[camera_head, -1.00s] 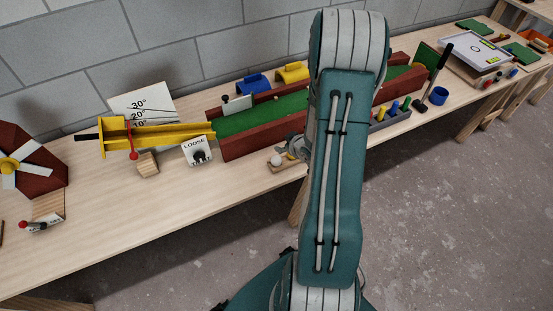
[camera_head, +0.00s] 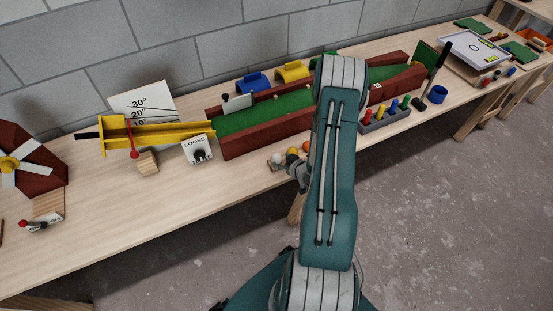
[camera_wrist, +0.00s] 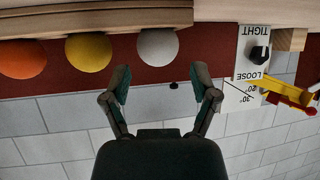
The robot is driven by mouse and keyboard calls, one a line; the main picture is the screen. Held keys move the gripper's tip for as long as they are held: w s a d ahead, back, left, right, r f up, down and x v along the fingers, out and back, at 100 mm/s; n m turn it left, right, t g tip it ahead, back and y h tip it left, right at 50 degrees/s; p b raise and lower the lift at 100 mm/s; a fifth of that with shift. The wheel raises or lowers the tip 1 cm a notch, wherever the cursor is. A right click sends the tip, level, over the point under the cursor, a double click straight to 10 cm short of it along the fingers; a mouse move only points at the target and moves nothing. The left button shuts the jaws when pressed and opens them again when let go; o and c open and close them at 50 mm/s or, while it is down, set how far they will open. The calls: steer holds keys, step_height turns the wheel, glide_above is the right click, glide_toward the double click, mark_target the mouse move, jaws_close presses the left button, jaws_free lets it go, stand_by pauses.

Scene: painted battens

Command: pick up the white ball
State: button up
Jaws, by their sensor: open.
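The white ball (camera_wrist: 158,47) shows in the wrist view at the end of a row, beside a yellow ball (camera_wrist: 88,52) and an orange ball (camera_wrist: 22,58). My gripper (camera_wrist: 160,82) is open and empty, its two fingertips just short of the white ball, with a gap between. In the head view the white ball (camera_head: 276,158) sits near the front edge of the bench, in front of the dark red trough. My gripper there is mostly hidden by my own arm.
A dark red trough with a green bed (camera_head: 262,114) stands behind the balls. A white LOOSE/TIGHT dial box (camera_head: 197,149) and a yellow ramp (camera_head: 155,136) are to the left. A grey peg holder (camera_head: 385,121) is to the right.

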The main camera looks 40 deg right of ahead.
mark_target(279, 160)
steer(key=x, duration=0.4)
steer(key=shift+d+f, duration=0.15)
steer(key=shift+f, duration=0.2)
steer(key=c, duration=0.9)
steer(key=shift+r, duration=0.1)
